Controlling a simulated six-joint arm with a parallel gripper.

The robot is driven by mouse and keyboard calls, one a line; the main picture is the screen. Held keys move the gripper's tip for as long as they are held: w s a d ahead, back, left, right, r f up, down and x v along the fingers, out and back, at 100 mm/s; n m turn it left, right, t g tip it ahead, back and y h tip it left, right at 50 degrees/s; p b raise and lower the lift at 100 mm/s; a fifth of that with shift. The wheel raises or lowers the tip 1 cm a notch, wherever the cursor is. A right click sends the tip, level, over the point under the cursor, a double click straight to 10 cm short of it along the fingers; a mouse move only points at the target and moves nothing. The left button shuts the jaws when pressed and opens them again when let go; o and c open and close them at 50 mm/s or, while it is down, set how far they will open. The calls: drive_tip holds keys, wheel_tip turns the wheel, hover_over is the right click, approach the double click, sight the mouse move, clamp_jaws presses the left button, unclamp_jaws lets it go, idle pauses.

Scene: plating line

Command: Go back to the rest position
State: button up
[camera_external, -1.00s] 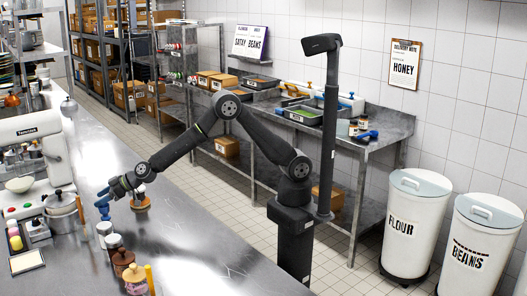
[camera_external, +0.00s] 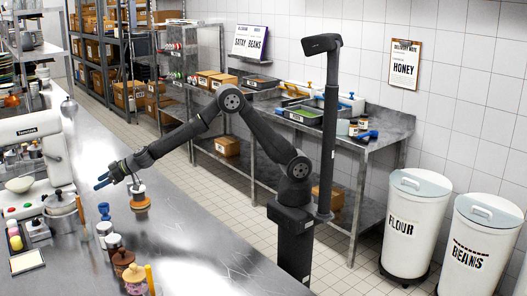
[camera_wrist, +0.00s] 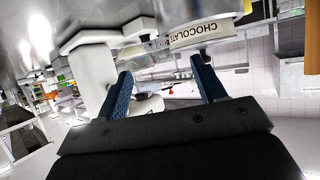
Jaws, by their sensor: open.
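My gripper (camera_external: 106,180) is above the steel counter (camera_external: 190,240) at the left of the external view, reaching toward the white mixer. Its blue fingers are apart with nothing between them. In the wrist view my gripper (camera_wrist: 160,80) also shows its two blue fingers spread wide. Beyond the fingers, a pale container labelled CHOCOLATE (camera_wrist: 200,33) shows at the top of the wrist view, apart from them. A small blue-topped item (camera_external: 104,211) stands on the counter below the gripper.
Jars (camera_external: 113,243) and a brown-lidded pot (camera_external: 122,262) stand at the near edge. A round item with a wooden-coloured base (camera_external: 140,203) is beside the gripper. The counter's right part is clear.

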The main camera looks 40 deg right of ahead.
drive_tip(key=w+d+m+t+h, duration=0.1)
drive_tip(key=w+d, duration=0.7)
drive_tip(key=w, duration=0.3)
drive_tip(key=w+d+m+t+h, duration=0.1)
drive_tip(key=w+d+m+t, duration=0.1)
drive_tip(key=w+d, duration=0.6)
drive_tip(key=w, duration=0.2)
drive_tip(key=shift+w+d+f+h, duration=0.25)
drive_tip(key=shift+w+d+h, duration=0.05)
drive_tip(key=shift+w+d, duration=0.1)
drive_tip(key=shift+s, duration=0.1)
drive_tip(key=s+a+r+n+g+y, duration=0.1)
drive_tip(key=s+a, duration=1.1)
drive_tip(key=s, duration=0.1)
drive_tip(key=shift+n+g+y, duration=0.4)
drive_tip(key=shift+w+d, duration=0.1)
drive_tip(key=shift+d, duration=0.05)
